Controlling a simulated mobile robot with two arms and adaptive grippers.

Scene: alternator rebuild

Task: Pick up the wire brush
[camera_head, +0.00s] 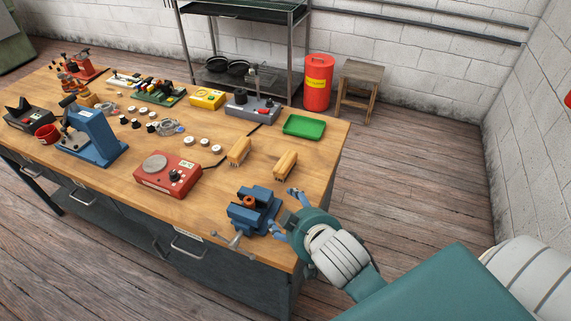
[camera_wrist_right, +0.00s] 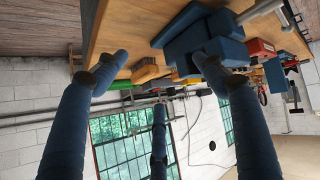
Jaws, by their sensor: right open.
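Two yellow wooden brush-like blocks lie on the workbench: one (camera_head: 239,151) with bristles showing along its lower edge, and one (camera_head: 285,165) nearer the right edge. I cannot tell for sure which is the wire brush. My right gripper (camera_head: 284,210) is open and empty at the bench's front right corner, beside the blue vise and nearer me than both blocks. In the right wrist view its fingers (camera_wrist_right: 160,62) are spread, with a yellow-brown block (camera_wrist_right: 148,73) beyond them, between the fingertips. My left gripper is not in view.
The blue vise (camera_head: 252,212) stands right beside my right gripper's fingers. A red scale-like device (camera_head: 183,181), a green tray (camera_head: 304,125) and a blue press (camera_head: 98,138) share the wooden bench (camera_head: 222,208). Bare bench top lies around the right block.

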